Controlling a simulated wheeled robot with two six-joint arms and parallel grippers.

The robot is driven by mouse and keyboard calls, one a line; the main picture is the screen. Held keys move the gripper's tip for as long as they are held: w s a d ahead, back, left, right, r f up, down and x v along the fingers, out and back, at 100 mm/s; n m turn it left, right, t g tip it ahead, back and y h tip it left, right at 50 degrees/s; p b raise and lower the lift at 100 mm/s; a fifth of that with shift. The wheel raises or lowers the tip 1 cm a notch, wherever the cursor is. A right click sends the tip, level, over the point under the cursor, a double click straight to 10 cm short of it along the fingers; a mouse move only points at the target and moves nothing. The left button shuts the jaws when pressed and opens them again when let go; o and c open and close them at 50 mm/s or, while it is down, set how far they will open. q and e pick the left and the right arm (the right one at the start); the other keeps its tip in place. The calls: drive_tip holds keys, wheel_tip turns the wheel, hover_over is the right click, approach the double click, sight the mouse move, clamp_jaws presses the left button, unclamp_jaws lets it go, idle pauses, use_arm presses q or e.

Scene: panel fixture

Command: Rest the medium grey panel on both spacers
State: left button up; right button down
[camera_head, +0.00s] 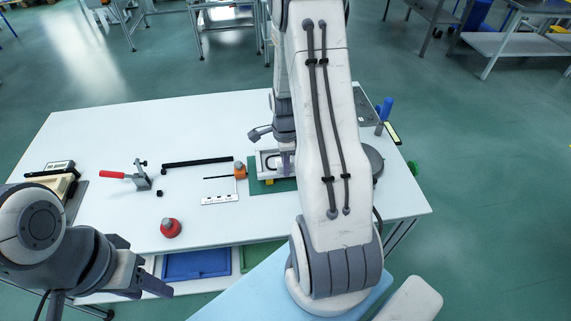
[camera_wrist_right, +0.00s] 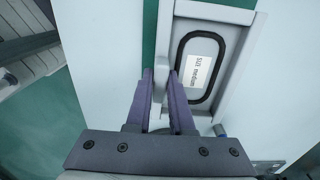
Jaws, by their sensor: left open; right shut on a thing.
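The medium grey panel (camera_wrist_right: 215,45) shows in the right wrist view as a light grey plate with a black oval ring and a white label reading "medium". My right gripper (camera_wrist_right: 161,85) is shut on the panel's left edge. In the head view the panel (camera_head: 267,163) is partly hidden by my right arm, over a green mat. Whether it touches anything beneath cannot be told. I cannot make out the two spacers. My left gripper (camera_head: 146,268) is open and empty at the front left, off the table's front edge.
A red-handled clamp (camera_head: 140,178), a black bar (camera_head: 197,162), a red knob (camera_head: 170,228) and an orange item (camera_head: 240,171) sit on the white table (camera_head: 110,130). Blue and green trays (camera_head: 197,264) lie below its front edge. The table's back left is clear.

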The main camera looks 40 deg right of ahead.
drive_tip(key=shift+f, duration=0.2)
drive_tip(key=c, duration=0.7)
unclamp_jaws()
wheel_tip(320, 180, up, 10)
drive_tip(key=shift+r+b, duration=0.25)
drive_tip(key=shift+b, duration=0.1)
drive_tip(key=s+a+r+n, duration=0.1)
drive_tip(key=a+r+n, duration=0.2)
drive_tip(key=a+n, duration=0.6)
drive_tip(key=s+a+r+n, duration=0.25)
drive_tip(key=a+n, duration=0.35)
drive_tip(key=a, duration=0.5)
drive_tip(key=s+a+n, duration=0.3)
drive_tip(key=s+n, duration=0.1)
drive_tip(key=n, duration=0.1)
drive_tip(key=s+a+r+n, duration=0.1)
drive_tip(key=s+a+n, duration=0.3)
drive_tip(key=s+n, duration=0.1)
drive_tip(key=s+a+r+n+y, duration=0.1)
drive_tip(key=s+a+n, duration=0.3)
drive_tip(key=n, duration=0.2)
drive_tip(key=shift+s+a+r+n, duration=0.1)
drive_tip(key=shift+s+n, duration=0.15)
drive_tip(key=shift+n, duration=0.15)
